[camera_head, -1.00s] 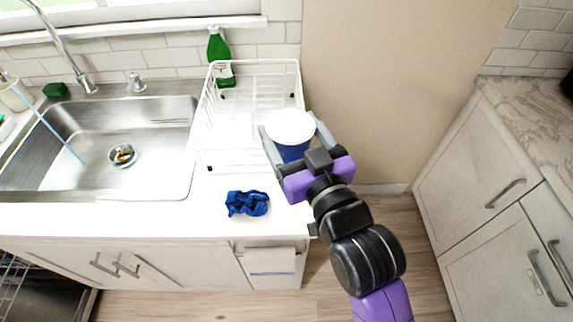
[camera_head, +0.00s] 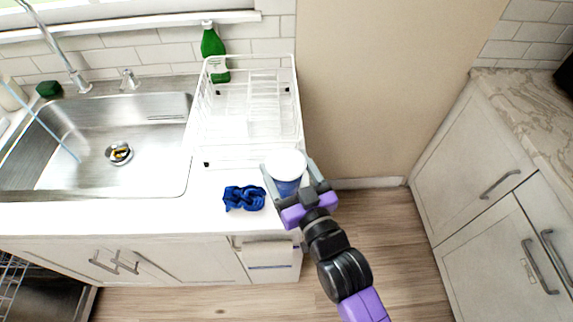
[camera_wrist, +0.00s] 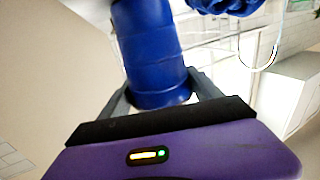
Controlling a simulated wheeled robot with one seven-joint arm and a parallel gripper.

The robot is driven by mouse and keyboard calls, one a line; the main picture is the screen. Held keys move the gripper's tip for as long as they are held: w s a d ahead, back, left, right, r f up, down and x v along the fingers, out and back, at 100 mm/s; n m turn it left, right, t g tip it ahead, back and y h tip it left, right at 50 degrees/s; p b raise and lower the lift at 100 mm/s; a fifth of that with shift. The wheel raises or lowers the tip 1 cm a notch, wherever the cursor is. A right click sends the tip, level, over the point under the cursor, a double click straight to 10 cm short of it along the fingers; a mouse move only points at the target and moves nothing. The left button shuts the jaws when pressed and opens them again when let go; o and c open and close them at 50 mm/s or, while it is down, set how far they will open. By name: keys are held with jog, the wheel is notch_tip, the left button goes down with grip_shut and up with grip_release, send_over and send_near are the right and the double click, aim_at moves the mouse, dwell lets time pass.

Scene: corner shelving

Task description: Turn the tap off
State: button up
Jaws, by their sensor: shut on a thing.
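The tap (camera_head: 52,45) is a tall chrome spout at the upper left of the head view, behind the sink (camera_head: 150,185). Its upper end is cut off by the frame. A small chrome lever or fitting (camera_head: 129,78) stands right of its base. A thin pale blue streak (camera_head: 42,122), looking like running water, slants down into the basin. My gripper (camera_head: 288,178) is far to the right, near the counter's right front corner. It is shut on a blue cup (camera_head: 287,186) with a white top; the cup's blue side fills the middle of the wrist view (camera_wrist: 150,50).
A white dish rack (camera_head: 250,120) stands between the sink and my gripper. A crumpled blue cloth (camera_head: 244,198) lies on the counter left of the cup. A green bottle (camera_head: 212,48) stands behind the rack. Cabinets (camera_head: 480,190) stand at the right, with open floor (camera_head: 400,270) between.

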jog(key=shift+f, duration=0.15)
jog(key=o, duration=1.3)
jog(key=shift+r, duration=0.2)
jog(key=b+v, duration=0.2)
jog(key=v, duration=1)
